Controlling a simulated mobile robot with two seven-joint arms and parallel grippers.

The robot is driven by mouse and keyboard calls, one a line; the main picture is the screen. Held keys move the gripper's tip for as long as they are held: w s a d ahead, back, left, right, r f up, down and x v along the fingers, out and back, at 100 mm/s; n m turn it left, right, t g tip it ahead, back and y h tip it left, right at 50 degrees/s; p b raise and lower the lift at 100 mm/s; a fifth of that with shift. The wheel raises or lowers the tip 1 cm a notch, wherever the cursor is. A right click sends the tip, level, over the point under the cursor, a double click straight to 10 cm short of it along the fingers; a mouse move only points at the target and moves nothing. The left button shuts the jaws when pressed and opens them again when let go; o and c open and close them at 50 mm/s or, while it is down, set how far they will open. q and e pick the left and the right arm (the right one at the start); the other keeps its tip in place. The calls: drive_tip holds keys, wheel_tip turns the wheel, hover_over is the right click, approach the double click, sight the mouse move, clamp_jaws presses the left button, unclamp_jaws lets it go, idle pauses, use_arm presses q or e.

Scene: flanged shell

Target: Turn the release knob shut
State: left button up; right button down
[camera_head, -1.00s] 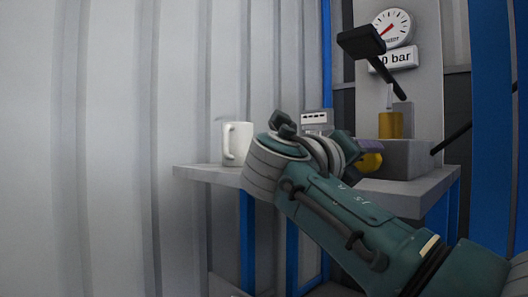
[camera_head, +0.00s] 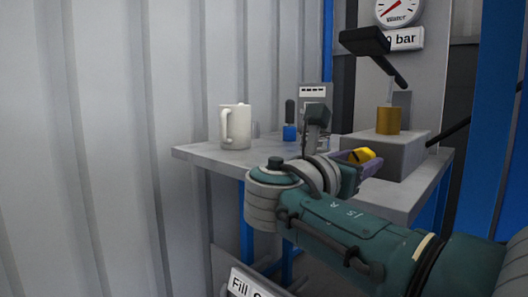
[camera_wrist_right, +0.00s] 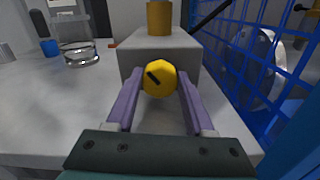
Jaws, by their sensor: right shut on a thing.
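The release knob (camera_wrist_right: 159,77) is yellow with a dark slanted mark on its face, on the front of a grey block (camera_wrist_right: 180,50) on the bench. In the wrist view the purple fingers of my right gripper (camera_wrist_right: 158,86) sit on either side of the knob, shut on it. In the head view the knob (camera_head: 360,155) shows beside my right gripper (camera_head: 352,160), partly hidden by the fingers and wrist. My left gripper is not in view.
A white mug (camera_head: 235,127) stands on the grey bench (camera_head: 205,155) at the left. A blue item with a dark handle (camera_head: 290,130) stands behind my wrist. A brass cylinder (camera_head: 388,121) tops the block, below a black lever (camera_head: 365,42) and gauge (camera_head: 398,10). Blue mesh (camera_wrist_right: 250,60) flanks the right.

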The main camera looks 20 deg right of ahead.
drive_tip(key=m, duration=0.3)
drive_tip(key=shift+m, duration=0.3)
drive_tip(key=m, duration=0.3)
drive_tip(key=shift+s+b, duration=0.1)
drive_tip(key=shift+b, duration=0.25)
drive_tip(key=shift+m, duration=0.5)
drive_tip(key=c, duration=0.5)
unclamp_jaws()
drive_tip(key=shift+c, duration=0.2)
drive_tip(key=shift+a, duration=0.1)
